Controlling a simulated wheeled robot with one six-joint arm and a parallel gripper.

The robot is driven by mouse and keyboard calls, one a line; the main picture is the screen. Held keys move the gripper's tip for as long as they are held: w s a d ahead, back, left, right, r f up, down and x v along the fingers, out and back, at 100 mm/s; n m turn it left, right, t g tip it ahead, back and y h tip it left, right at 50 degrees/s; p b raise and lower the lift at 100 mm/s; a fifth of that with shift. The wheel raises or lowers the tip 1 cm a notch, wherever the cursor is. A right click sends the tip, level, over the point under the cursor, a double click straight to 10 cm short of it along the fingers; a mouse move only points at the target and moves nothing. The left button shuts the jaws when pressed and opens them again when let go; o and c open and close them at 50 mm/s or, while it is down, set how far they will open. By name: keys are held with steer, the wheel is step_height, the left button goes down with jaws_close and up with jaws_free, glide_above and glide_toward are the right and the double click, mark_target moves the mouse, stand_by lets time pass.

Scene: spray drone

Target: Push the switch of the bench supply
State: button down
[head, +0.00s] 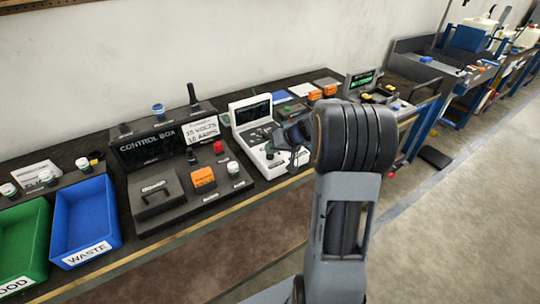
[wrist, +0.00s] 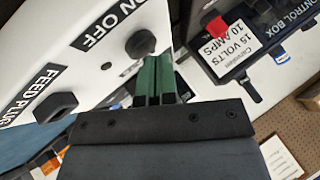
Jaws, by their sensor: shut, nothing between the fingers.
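The bench supply appears to be the white console (head: 250,112) with a dark screen, right of the control box in the head view. Its white panel (wrist: 100,60) fills the upper left of the wrist view, lettered ON OFF and FEED PLUG. A round black knob-like part (wrist: 140,43), likely the switch, stands beside the ON OFF lettering. My gripper (wrist: 153,60) is shut and empty, its green fingers together. The fingertips lie just below this part in the picture; whether they touch it I cannot tell. In the head view my gripper (head: 284,138) hangs over the console and partly hides it.
A black part (wrist: 55,107) stands by the FEED PLUG lettering. Left of the console is the dark control box (head: 150,150), with a blue WASTE bin (head: 85,215) and a green bin (head: 22,235) further left. Another console (head: 360,84) stands to the right.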

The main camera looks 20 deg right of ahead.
steer(key=shift+r, duration=0.5)
steer(key=shift+r+p, duration=1.15)
steer(key=shift+r, duration=1.85)
steer(key=s+f+m, duration=0.1)
steer(key=s+f+m+g, duration=0.1)
steer(key=f, duration=0.1)
steer(key=shift+s+h, duration=0.25)
steer(key=shift+h, duration=0.05)
steer(key=s+a+r+n+g+h, duration=0.1)
steer(key=s+a, duration=0.4)
steer(key=s, duration=0.5)
steer(key=s+a+r+n+g+h, duration=0.1)
steer(key=s+a+r+h, duration=0.2)
steer(key=s+a, duration=0.3)
steer(key=s+h, duration=0.1)
steer(key=s, duration=0.2)
steer(key=shift+s+a+n+h, duration=0.3)
steer(key=shift+s+n, duration=0.1)
